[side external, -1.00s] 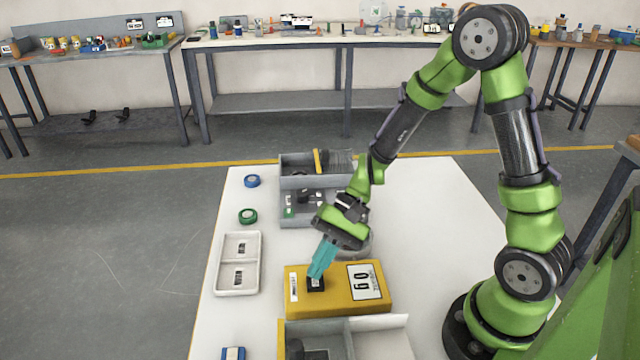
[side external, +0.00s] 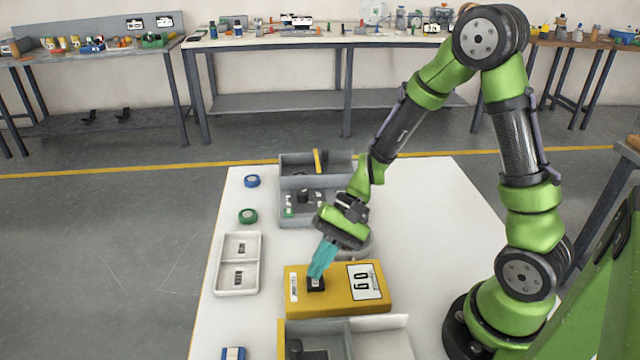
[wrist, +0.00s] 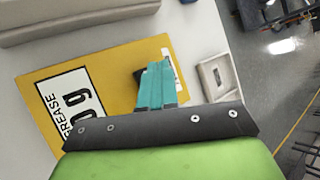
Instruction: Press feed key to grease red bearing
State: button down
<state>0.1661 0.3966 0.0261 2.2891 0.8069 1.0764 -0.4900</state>
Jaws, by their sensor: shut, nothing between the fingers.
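The yellow grease box (side external: 335,300) sits on the white table, with a label (side external: 368,282) on its right part reading "0 g"; the word GREASE shows on it in the wrist view (wrist: 70,105). The black feed key (side external: 315,285) is on the left part of the box top. My gripper (side external: 314,277), with teal fingers, is shut and empty, its tips at the key, seemingly touching it. In the wrist view the fingers (wrist: 158,68) cover most of the key. A blue round piece (side external: 252,181) and a green round piece (side external: 247,216) lie at the table's left. I see no red bearing.
A white two-compartment tray (side external: 238,291) lies left of the box. Grey bins (side external: 283,183) with small parts stand behind it, and another grey bin (side external: 375,338) stands in front. A blue-and-white item (side external: 233,353) is at the front left. The table's right is clear.

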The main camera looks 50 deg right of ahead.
dwell(0.4)
jog(key=shift+f, duration=0.45)
jog(key=shift+f, duration=0.6)
dwell(0.5)
jog(key=shift+r, duration=1.05)
jog(key=shift+r, duration=2.5)
dwell(0.7)
